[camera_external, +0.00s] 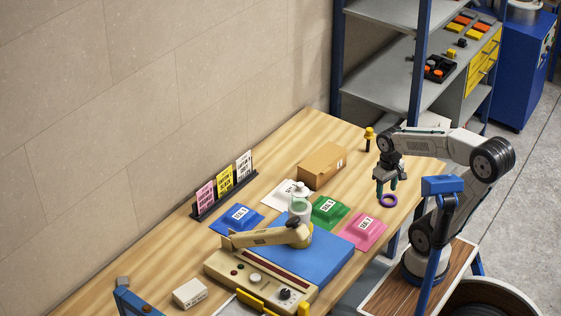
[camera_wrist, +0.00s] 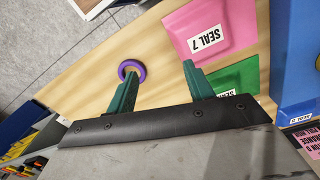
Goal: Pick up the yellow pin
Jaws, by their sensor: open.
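The yellow pin (camera_external: 369,133) stands upright on the table near its far right edge, with a yellow head and a dark lower part. It does not show in the wrist view. My gripper (camera_external: 386,187) points down over the right side of the table, nearer the camera than the pin and apart from it. In the wrist view its two green fingers (camera_wrist: 160,75) are spread with nothing between them. A purple ring (camera_external: 381,201) lies on the table below the fingers; it also shows by the left fingertip in the wrist view (camera_wrist: 142,70).
A cardboard box (camera_external: 322,168) stands left of the pin. Pink (camera_external: 362,230), green (camera_external: 328,212), blue (camera_external: 236,218) and white pads lie around the press (camera_external: 270,236). A shelf unit (camera_external: 385,62) stands behind the table. Bare wood surrounds the pin.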

